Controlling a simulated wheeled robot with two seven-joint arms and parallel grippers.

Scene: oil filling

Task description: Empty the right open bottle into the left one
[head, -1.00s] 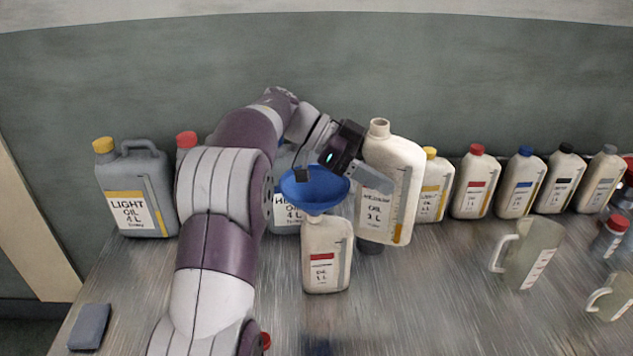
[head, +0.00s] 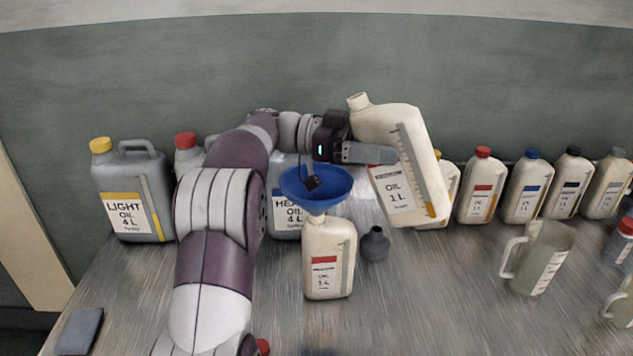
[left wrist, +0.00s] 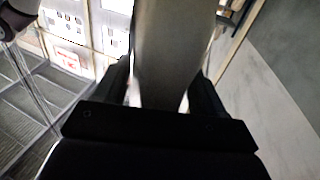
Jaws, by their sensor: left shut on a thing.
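My left gripper (head: 368,153) is shut on a cream oil bottle (head: 405,135) with an open neck. The bottle is held above the bench, tilted with its neck leaning up and left towards the funnel side. It also fills the middle of the left wrist view (left wrist: 168,60), between the fingers. The other cream bottle (head: 330,245), with a red label, stands upright on the bench, below and left of the held one. A blue funnel (head: 317,190) sits in its mouth. My right gripper is not in view.
A small dark grey bottle-like piece (head: 375,244) stands right of the funnel bottle. Several capped bottles line the wall at the right, before them a clear jug (head: 538,258). Grey canisters (head: 133,195) stand at the left. A grey block (head: 79,331) lies front left.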

